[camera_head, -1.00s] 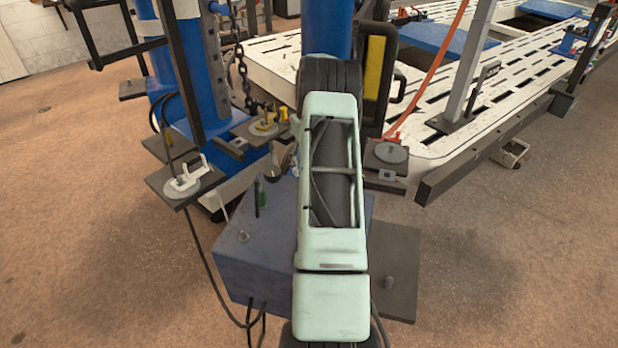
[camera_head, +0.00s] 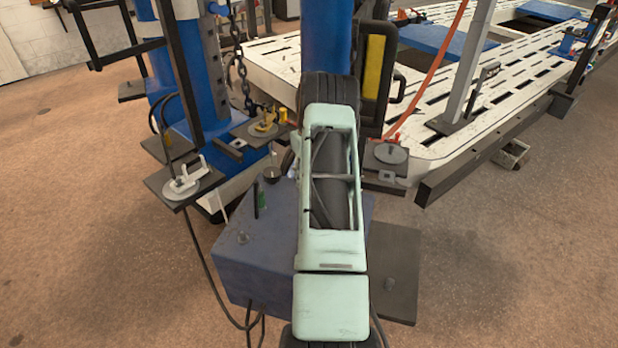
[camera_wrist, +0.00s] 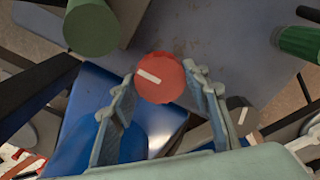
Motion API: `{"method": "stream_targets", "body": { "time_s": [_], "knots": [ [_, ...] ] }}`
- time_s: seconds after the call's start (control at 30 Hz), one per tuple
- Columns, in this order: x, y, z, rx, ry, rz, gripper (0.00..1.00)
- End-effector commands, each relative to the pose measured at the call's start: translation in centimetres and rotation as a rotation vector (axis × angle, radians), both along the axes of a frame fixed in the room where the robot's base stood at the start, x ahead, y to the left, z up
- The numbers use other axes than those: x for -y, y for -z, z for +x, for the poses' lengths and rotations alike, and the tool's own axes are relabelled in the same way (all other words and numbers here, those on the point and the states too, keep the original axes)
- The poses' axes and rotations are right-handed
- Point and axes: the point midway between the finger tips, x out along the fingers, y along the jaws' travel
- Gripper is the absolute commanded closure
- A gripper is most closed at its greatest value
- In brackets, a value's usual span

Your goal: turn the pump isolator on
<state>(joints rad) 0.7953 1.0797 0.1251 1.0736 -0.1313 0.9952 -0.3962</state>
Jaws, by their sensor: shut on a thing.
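A round red knob (camera_wrist: 160,78) with a white pointer bar shows in the wrist view. The bar slants from upper left down toward the middle of the knob. My gripper (camera_wrist: 158,80) has one finger on each side of the knob, its tips against the rim, and is shut on it. I see no label, so I cannot tell for sure that this is the pump isolator. In the head view my own arm hides the red knob and most of my gripper.
A green cylinder (camera_wrist: 90,27), a ribbed green part (camera_wrist: 300,43) and a dark grey knob with a white mark (camera_wrist: 240,116) stand near the gripper. In the head view a blue-grey box (camera_head: 245,260) lies under my arm, before a white slotted frame bench (camera_head: 450,110). Open floor lies right.

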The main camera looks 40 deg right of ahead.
Motion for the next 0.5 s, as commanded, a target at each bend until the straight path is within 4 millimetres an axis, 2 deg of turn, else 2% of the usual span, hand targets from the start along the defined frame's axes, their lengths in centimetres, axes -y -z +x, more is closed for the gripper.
{"method": "stream_targets", "body": {
  "time_s": [0.1,0.5],
  "knots": [
    [0.0,-0.01,0.0,0.0,0.0,0.0,0.82],
    [-0.03,0.01,0.02,-0.001,0.093,-0.001,0.82]
  ]
}}
